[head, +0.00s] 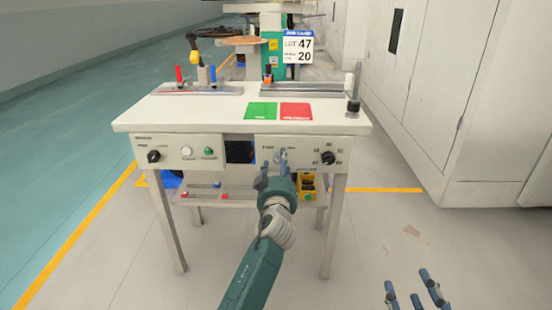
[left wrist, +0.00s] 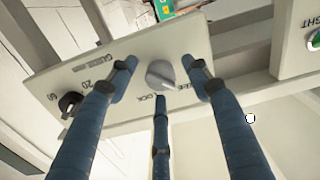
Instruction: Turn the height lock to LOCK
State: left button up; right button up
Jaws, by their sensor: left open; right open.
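The height lock is a round light-grey knob (left wrist: 160,74) on the white front panel (left wrist: 110,112) of the table, with LOCK and FREE printed beside it. Its ridge seems to slant toward FREE. My left gripper (left wrist: 160,80) is open, with two fingers on either side of the knob and the third by the LOCK print; I cannot tell whether any finger touches it. In the head view the left gripper (head: 273,168) reaches the right front panel and partly covers the knob. My right gripper (head: 415,292) is open and empty at the bottom right, well away from the table.
A black dial (head: 328,158) sits right of the knob on the same panel. The left panel carries another black dial (head: 154,156) and a green button (head: 208,151). A yellow control box (head: 309,187) is below the panel. The white tabletop (head: 205,113) overhangs; floor at right is clear.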

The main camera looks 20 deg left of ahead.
pick_arm(q)
jog(key=shift+w, duration=0.3)
jog(key=shift+c, duration=0.5)
jog(key=c, duration=1)
jog(key=shift+c, duration=0.2)
